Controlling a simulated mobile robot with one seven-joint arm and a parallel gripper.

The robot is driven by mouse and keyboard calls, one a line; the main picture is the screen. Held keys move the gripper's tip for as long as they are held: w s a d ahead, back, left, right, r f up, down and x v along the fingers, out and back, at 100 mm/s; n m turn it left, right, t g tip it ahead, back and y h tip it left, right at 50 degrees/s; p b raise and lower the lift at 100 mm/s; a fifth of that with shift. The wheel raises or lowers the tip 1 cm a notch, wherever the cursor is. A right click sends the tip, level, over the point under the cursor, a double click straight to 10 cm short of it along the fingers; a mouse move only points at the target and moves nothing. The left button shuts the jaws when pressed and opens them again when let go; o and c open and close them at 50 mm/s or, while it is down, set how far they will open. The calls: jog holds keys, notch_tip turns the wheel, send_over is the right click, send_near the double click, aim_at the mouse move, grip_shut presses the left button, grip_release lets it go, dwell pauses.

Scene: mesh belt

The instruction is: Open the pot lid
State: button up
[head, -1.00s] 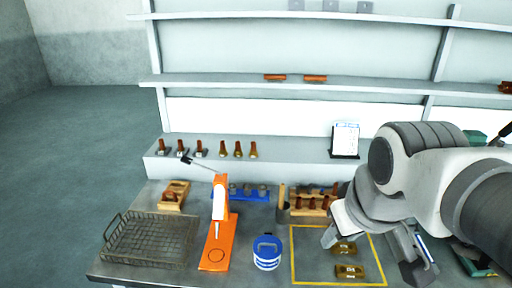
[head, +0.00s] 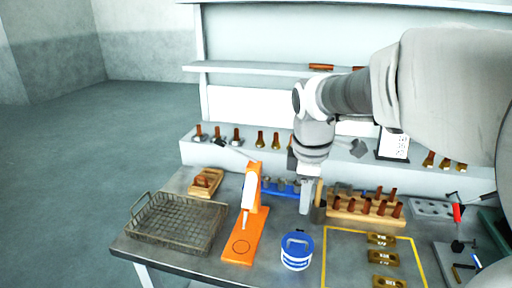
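The pot (head: 296,260) is a small white and blue striped container on the metal table, in the lower middle of the head view. Its blue lid (head: 297,242), with a raised handle, sits on top of it. My gripper (head: 305,208) points down behind the pot and slightly to its right, apart from the lid. One pale finger shows side-on, so its opening is hard to judge. My forearm reaches in from the upper right.
An orange press (head: 243,240) stands just left of the pot, with a wire basket (head: 178,222) further left. A wooden block with brown-handled tools (head: 366,208) lies to the right. Brass pieces (head: 383,257) lie inside a yellow outline. Shelves rise behind.

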aim_at(300, 241)
jog(key=w+f, duration=0.1)
jog(key=f, duration=0.4)
jog(key=w+f+b, duration=0.1)
jog(key=f, duration=0.4)
jog(key=d+f, duration=0.1)
jog(key=f, duration=0.4)
jog(key=shift+w+f+b, duration=0.1)
jog(key=shift+w+b, duration=0.2)
jog(key=shift+w, duration=0.1)
grip_shut()
dwell(0.5)
